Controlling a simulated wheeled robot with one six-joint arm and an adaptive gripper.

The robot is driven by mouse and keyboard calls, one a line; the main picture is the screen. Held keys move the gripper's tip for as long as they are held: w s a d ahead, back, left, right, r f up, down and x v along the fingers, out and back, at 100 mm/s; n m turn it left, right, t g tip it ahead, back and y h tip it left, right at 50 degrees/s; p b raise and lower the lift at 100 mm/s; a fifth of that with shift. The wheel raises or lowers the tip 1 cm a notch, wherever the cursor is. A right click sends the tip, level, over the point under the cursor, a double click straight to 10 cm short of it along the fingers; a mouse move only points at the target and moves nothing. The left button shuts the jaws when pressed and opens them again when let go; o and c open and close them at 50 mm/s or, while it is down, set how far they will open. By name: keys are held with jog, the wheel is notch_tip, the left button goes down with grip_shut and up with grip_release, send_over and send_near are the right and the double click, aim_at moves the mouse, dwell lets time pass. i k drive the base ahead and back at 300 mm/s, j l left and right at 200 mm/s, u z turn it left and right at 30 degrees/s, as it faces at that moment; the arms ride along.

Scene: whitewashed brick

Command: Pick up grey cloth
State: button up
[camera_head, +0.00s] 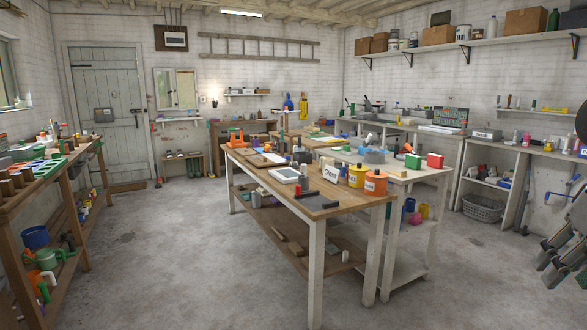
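I cannot make out a grey cloth with certainty. A small grey item (375,156) lies on the far part of the central tables, behind the yellow canister; it is too small to tell whether it is cloth. My gripper (548,274) hangs at the right edge of the view, partly cut off, over the floor and well apart from the tables. Nothing shows clearly between its fingers, and their opening is hard to judge from here.
A cluttered bench (60,172) stands left. A basket (483,208) sits under the right counter. The floor between is clear.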

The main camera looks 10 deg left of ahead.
aim_at(294, 164)
jog(key=i+j+u, duration=0.9)
jog(key=i+u, duration=0.7)
jog(key=i, duration=0.15)
jog(key=i+j+z, duration=0.15)
jog(key=i+z, duration=0.15)
jog(key=i, duration=1.25)
jog(key=i+z, duration=0.2)
jog(key=i, duration=0.4)
jog(key=i+j+z, duration=0.2)
jog(key=i, duration=0.4)
jog(key=i+z, duration=0.35)
jog(key=z, duration=0.15)
jog(key=i+z, duration=0.35)
jog(key=z, duration=0.15)
jog(key=i+j+z, duration=0.25)
jog(key=z, duration=0.25)
jog(key=i+j+z, duration=0.25)
jog(key=z, duration=0.15)
jog(key=i+j+z, duration=0.3)
jog(key=z, duration=0.15)
jog(key=i+j+z, duration=0.25)
jog(key=j+z, duration=0.15)
